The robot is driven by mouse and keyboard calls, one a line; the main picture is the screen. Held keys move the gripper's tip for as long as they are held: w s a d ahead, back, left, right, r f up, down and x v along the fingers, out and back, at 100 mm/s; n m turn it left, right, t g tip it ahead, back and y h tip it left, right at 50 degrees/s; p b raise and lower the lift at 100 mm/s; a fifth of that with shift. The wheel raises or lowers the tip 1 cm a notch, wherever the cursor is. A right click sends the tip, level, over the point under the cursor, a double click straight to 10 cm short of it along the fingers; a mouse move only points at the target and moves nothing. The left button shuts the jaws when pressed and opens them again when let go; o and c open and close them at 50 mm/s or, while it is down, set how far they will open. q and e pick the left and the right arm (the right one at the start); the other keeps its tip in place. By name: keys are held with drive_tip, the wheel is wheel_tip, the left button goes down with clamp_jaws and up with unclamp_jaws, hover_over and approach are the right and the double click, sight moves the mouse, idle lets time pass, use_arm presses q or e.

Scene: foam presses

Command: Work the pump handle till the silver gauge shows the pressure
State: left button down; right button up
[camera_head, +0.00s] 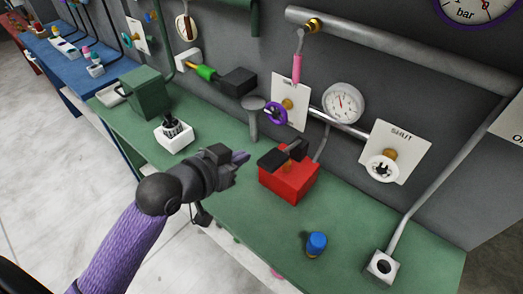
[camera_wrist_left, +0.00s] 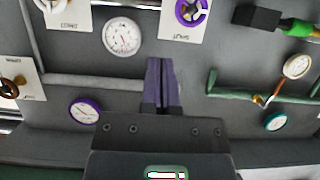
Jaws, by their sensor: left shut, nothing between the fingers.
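The red pump box (camera_head: 290,183) sits on the green bench, with a dark handle (camera_head: 271,160) across its top. The silver gauge (camera_head: 343,103) is on the pipe behind and to the right of the pump. It also shows in the left wrist view (camera_wrist_left: 122,37), with a white face; its needle is too small to read. My left gripper (camera_head: 241,157) is shut and empty, left of the pump handle and apart from it in the picture. Its closed purple fingers (camera_wrist_left: 161,85) show in the left wrist view, where the pump is out of sight. My right gripper is not in view.
A purple valve wheel (camera_head: 276,113) and a white valve wheel (camera_head: 380,168) on a SHUT plate are on the wall. A blue knob (camera_head: 316,245) and a white socket block (camera_head: 382,265) stand right of the pump. A white block (camera_head: 174,136) stands left of my gripper.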

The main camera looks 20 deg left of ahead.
use_arm(q)
drive_tip(key=b, duration=0.2)
hover_over(267, 163)
drive_tip(key=f, duration=0.3)
drive_tip(key=shift+w+d+f, duration=0.1)
drive_tip(key=shift+w+f, duration=0.1)
drive_tip(key=shift+f, duration=0.2)
wheel_tip(267, 163, down, 3)
drive_tip(key=shift+r, duration=0.1)
drive_tip(key=shift+s+f+b, duration=0.2)
drive_tip(key=shift+f+b, duration=0.1)
drive_tip(key=shift+f, duration=0.25)
wheel_tip(267, 163, down, 6)
drive_tip(key=s+t+h+b, duration=0.1)
drive_tip(key=t+b, duration=0.1)
drive_tip(key=b, duration=0.7)
drive_tip(key=shift+s+a+f+t, duration=0.2)
drive_tip(key=shift+a+t, duration=0.1)
drive_tip(key=shift+t, duration=0.1)
drive_tip(key=shift+f, duration=0.1)
